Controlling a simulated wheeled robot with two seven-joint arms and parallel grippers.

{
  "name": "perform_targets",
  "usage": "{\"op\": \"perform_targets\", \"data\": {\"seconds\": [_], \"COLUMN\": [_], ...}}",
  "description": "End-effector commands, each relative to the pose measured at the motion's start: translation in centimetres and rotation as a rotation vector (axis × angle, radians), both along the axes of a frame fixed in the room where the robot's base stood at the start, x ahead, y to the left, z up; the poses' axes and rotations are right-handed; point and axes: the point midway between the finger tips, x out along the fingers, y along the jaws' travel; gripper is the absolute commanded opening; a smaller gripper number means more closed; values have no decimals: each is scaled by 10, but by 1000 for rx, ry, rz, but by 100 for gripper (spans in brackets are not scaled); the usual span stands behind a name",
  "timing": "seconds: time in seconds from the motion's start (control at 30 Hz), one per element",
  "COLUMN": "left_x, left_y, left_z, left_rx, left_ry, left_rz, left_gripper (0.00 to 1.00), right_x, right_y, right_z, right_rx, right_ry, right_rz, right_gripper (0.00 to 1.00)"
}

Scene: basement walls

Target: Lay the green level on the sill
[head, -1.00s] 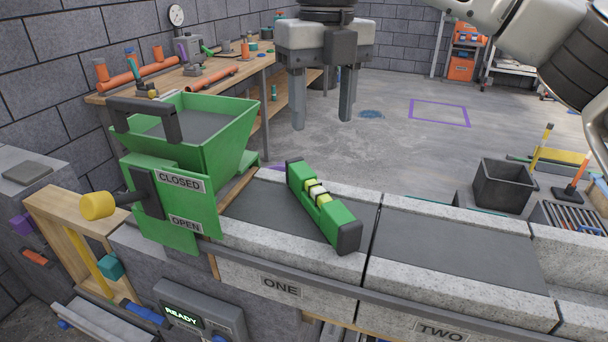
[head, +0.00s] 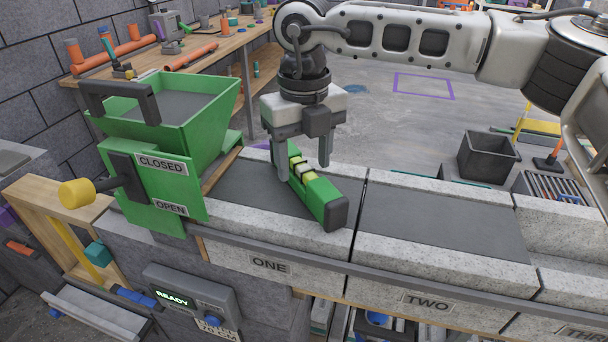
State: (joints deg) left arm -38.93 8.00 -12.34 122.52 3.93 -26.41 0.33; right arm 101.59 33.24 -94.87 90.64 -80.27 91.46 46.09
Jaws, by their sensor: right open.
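The green level (head: 322,198) has black end caps and pale yellow vials. It lies at a slant on the grey top of the block labelled ONE (head: 270,265), its near end over the pale front edge. My right gripper (head: 304,172) points down over the level's far half, open, with one finger on each side of it. The far end is partly hidden behind the gripper. I cannot tell whether the fingers touch the level. Which surface is the sill is not marked. My left gripper is not in view.
A green hopper (head: 205,135) with a yellow-knobbed lever (head: 76,193) stands just left of the level. Block TWO (head: 430,225) has a clear grey top to the right. A black bin (head: 487,157) stands beyond it. A workbench (head: 215,60) with pipes is at the back left.

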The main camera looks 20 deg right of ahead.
Motion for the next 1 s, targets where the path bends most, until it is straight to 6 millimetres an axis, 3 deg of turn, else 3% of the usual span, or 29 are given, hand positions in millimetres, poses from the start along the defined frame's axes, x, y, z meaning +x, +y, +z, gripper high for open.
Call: {"op": "perform_targets", "data": {"seconds": [0.2, 0.43, 0.47, 0.63, 0.7, 1.0], "left_x": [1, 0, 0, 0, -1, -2], "left_y": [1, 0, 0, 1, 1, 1], "left_z": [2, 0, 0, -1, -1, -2], "left_rx": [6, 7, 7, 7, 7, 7], "left_ry": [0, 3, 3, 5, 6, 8], "left_rz": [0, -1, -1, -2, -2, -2], "left_gripper": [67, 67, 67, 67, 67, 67], "right_x": [-1, -1, -1, -1, 0, 0], "right_y": [0, 0, 0, 0, 0, 0], "right_z": [-25, -27, -27, -26, -26, -23], "right_rx": [1, 0, 0, 0, 0, 2], "right_ry": [0, -1, -1, -1, -2, -3], "right_rz": [-2, -2, -2, -2, -2, -2], "right_gripper": [55, 55, 52, 4, 0, 0]}}
